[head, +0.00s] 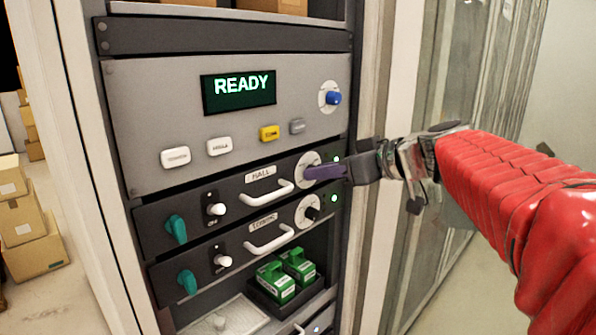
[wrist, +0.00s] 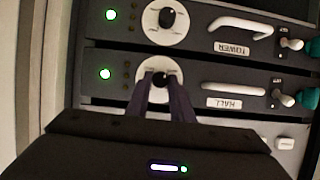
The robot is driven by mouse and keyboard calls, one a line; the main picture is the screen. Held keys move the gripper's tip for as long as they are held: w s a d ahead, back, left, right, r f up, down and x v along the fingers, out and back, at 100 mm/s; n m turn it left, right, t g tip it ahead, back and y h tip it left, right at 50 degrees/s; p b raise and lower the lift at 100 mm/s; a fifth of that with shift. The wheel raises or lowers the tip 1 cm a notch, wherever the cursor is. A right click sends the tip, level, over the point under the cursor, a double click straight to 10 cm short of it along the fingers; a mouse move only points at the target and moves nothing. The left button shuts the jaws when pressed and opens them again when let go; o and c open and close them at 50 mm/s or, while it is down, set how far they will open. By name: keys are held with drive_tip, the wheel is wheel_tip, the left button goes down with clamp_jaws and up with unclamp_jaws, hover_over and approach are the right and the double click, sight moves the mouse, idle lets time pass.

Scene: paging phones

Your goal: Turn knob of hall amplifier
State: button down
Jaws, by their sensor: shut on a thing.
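The hall amplifier (head: 240,205) is a dark rack unit with a white handle and a label reading HALL. Its round white dial (head: 306,160) is at its right end. My gripper (head: 314,172) reaches in from the right with purple fingers over this dial. In the wrist view my gripper (wrist: 161,80) is shut on the black hall knob (wrist: 161,80), one finger on each side. In the head view the fingers hide the knob. The wrist view shows the rack the other way up, with the HALL label (wrist: 224,103) right of the dial.
A similar amplifier (head: 232,250) with its own dial (head: 308,211) sits just below. Above is a grey panel with a READY display (head: 238,91), several buttons and a blue knob (head: 333,98). Green boxes (head: 287,274) stand lower in the rack. The rack's right post (head: 388,130) is close to my gripper.

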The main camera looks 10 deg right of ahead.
drive_tip(key=shift+w+d+m, duration=0.1)
drive_tip(key=shift+d+m, duration=0.05)
drive_tip(key=shift+m, duration=0.15)
drive_tip(key=m+y, duration=0.2)
drive_tip(key=m, duration=0.2)
drive_tip(key=m+y, duration=0.2)
drive_tip(key=m, duration=0.2)
drive_tip(key=f+m+g+y, duration=0.1)
drive_tip(key=m+y, duration=0.2)
drive_tip(key=m, duration=0.1)
drive_tip(key=shift+w+d+m, duration=0.3)
drive_tip(key=shift+d, duration=0.1)
drive_tip(key=shift+f, duration=0.1)
idle(0.3)
drive_tip(key=c, duration=1.9)
unclamp_jaws()
drive_tip(key=o, duration=0.3)
drive_tip(key=shift+a, duration=0.1)
drive_tip(key=shift+o, duration=0.2)
drive_tip(key=shift+s, duration=0.1)
